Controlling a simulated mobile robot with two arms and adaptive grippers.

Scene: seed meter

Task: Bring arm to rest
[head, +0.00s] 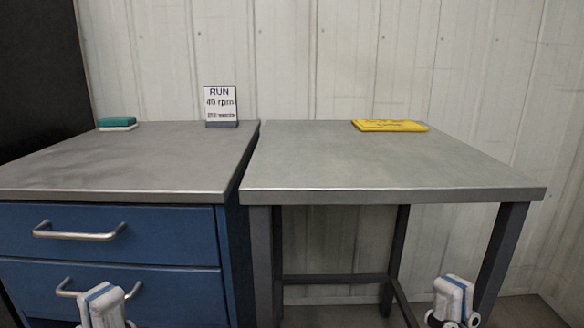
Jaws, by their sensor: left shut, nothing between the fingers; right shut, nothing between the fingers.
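My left gripper (103,304) shows at the bottom left edge, in front of the lower blue drawer. It is shut and empty. Most of both arms is out of view.
A blue drawer cabinet (110,232) with metal handles stands left. A grey table (360,165) stands right, its top clear except a yellow item (390,126) at the back. The cabinet top holds a green-and-white block (117,123) and a sign (221,104) reading "RUN 49 rpm".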

